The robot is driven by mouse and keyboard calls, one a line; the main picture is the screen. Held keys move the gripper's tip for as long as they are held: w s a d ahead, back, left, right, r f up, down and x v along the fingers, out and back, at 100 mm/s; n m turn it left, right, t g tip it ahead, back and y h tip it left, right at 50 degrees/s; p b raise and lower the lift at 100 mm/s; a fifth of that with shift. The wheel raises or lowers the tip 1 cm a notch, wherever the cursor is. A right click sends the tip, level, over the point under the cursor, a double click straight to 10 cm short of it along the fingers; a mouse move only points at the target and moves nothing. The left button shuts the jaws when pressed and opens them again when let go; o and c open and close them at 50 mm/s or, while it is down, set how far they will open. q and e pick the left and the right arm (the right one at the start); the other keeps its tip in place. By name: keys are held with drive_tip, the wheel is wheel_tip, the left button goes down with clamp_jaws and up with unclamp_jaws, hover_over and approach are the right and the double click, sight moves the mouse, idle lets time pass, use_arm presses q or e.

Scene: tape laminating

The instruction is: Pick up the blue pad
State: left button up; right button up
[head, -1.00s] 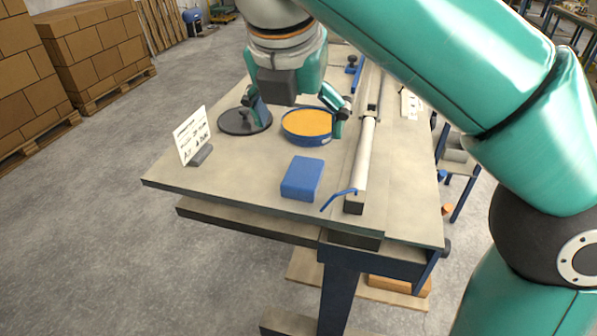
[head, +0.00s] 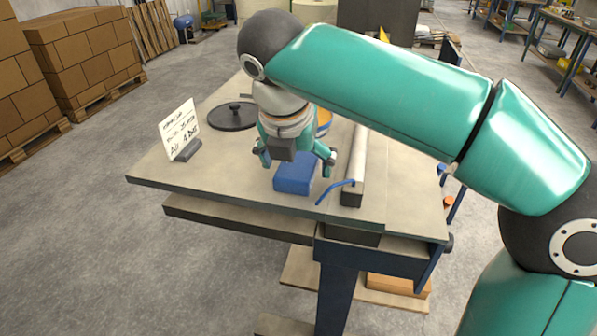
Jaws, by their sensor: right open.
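The blue pad (head: 294,182) is a flat block lying on the table (head: 235,186) near its front edge. My right gripper (head: 297,168) is open above the pad, with one finger to its left and one to its right. The gripper's body hides the pad's far part. I cannot tell whether the fingers touch the pad. My left gripper is not in view.
A white sign on a stand (head: 180,130) stands at the left edge. A dark round lid (head: 232,115) lies behind it. A roller bar with a blue handle (head: 357,168) is just right of the pad.

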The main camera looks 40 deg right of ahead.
sight(296, 164)
drive_tip(key=shift+w+d+f, duration=0.1)
drive_tip(key=shift+f, duration=0.25)
drive_tip(key=shift+c, duration=0.4)
drive_tip(key=c, duration=1.1)
drive_tip(key=shift+r, duration=0.15)
wheel_tip(296, 164, up, 20)
drive_tip(key=p, duration=0.8)
drive_tip(key=shift+p, duration=0.35)
